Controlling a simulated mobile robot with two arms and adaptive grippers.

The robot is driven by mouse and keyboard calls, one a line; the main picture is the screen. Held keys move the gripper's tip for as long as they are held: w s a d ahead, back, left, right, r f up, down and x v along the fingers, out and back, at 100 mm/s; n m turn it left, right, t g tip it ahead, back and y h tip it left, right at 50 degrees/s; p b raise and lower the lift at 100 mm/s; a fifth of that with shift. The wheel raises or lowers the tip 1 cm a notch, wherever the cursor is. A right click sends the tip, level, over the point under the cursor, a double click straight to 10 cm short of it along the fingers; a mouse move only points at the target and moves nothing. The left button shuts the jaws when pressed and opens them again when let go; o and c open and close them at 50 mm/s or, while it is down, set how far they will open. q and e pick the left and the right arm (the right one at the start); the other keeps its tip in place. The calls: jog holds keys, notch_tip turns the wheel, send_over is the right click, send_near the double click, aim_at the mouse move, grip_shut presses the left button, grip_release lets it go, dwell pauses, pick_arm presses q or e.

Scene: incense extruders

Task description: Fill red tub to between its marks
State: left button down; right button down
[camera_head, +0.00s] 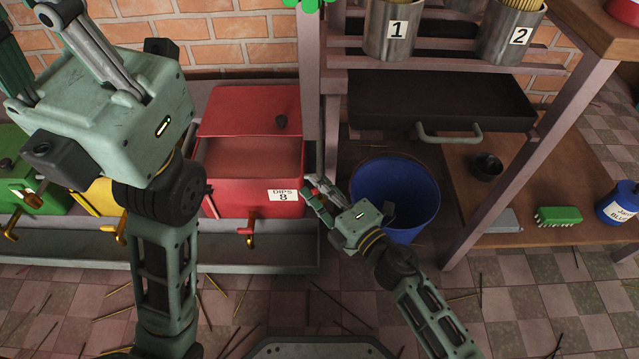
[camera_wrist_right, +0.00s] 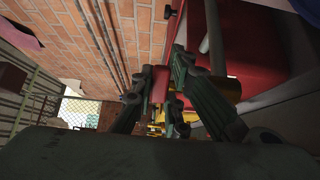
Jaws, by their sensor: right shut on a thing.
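The red tub (camera_head: 226,190), labelled "DIPS 8", stands in the row along the wall. Its lid (camera_head: 250,110) is raised, and a reddish-brown surface shows inside. A brass tap (camera_head: 247,230) is on its front. I cannot make out its marks. My right gripper (camera_head: 316,192) is beside the tub's right front corner, shut on a small red piece (camera_wrist_right: 159,86); I cannot tell whether this piece is attached to anything. The tub fills the upper right of the right wrist view (camera_wrist_right: 255,45). My left gripper is at the upper left, its fingertips outside the picture.
A blue bucket (camera_head: 405,185) stands on the floor just right of my right gripper. Yellow (camera_head: 100,195) and green (camera_head: 35,200) tubs are at left. A dark drawer (camera_head: 440,100) hangs above the bucket. Steel cans (camera_head: 390,45) hold sticks. Loose sticks litter the tiled floor.

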jog(key=shift+m+t+h, duration=0.7)
jog(key=shift+m+h, duration=0.1)
jog(key=shift+h, duration=0.2)
jog(key=c, duration=1.7)
grip_release()
jog(key=v, duration=1.2)
